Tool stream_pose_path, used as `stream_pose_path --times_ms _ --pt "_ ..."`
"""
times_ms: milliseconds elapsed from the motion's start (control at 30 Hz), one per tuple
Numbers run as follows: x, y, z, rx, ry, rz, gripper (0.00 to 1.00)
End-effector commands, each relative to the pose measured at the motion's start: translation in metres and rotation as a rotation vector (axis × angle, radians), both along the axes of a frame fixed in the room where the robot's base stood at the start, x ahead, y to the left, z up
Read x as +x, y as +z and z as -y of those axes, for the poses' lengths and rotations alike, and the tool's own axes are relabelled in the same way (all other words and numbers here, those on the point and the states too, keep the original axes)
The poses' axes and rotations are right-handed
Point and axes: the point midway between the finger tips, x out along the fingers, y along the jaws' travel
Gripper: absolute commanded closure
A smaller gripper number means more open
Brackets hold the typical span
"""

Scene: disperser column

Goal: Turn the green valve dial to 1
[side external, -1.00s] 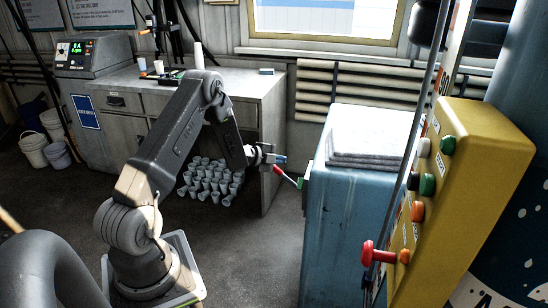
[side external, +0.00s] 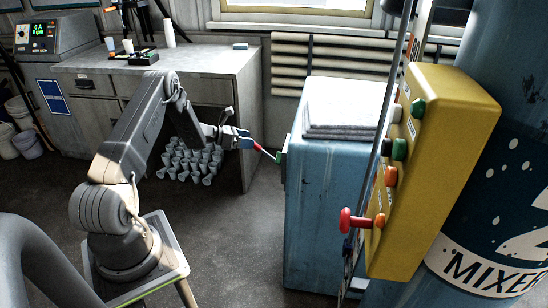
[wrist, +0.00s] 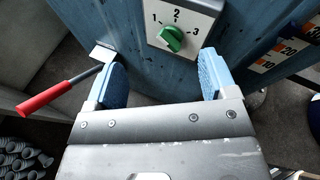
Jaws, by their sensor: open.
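The green valve dial (wrist: 171,39) sits on a white plate marked 1, 2 and 3, on the front of a blue cabinet. I cannot tell for sure which number it points to. In the side external view, the dial (side external: 281,158) shows only edge-on as a small green part. My gripper (wrist: 163,78) is open and empty, with its blue fingertips apart. The dial lies ahead of the gap between them, and no finger visibly touches it. In the side external view, my gripper (side external: 245,142) is just left of the cabinet.
A red-handled lever (wrist: 45,96) sticks out left of the dial, close to my left fingertip. The blue cabinet (side external: 325,215) carries folded grey cloths. A yellow button box (side external: 440,150) stands at the right. Several grey cups (side external: 190,160) are under the bench.

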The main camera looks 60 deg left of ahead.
Motion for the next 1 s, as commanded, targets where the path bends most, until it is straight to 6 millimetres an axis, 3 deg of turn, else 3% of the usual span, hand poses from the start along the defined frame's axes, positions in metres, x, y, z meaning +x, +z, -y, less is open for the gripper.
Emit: stream_pose_path --times_ms 200,400,667,1000 --pt "-0.015 -0.025 -0.009 0.468 -0.263 0.213 0.21" --pt "-0.023 -0.036 -0.012 0.699 -0.395 0.336 0.21" --pt "-0.01 -0.044 -0.002 0.741 -0.424 0.363 0.21" --pt "0.044 -0.065 0.032 0.739 -0.422 0.362 0.21"
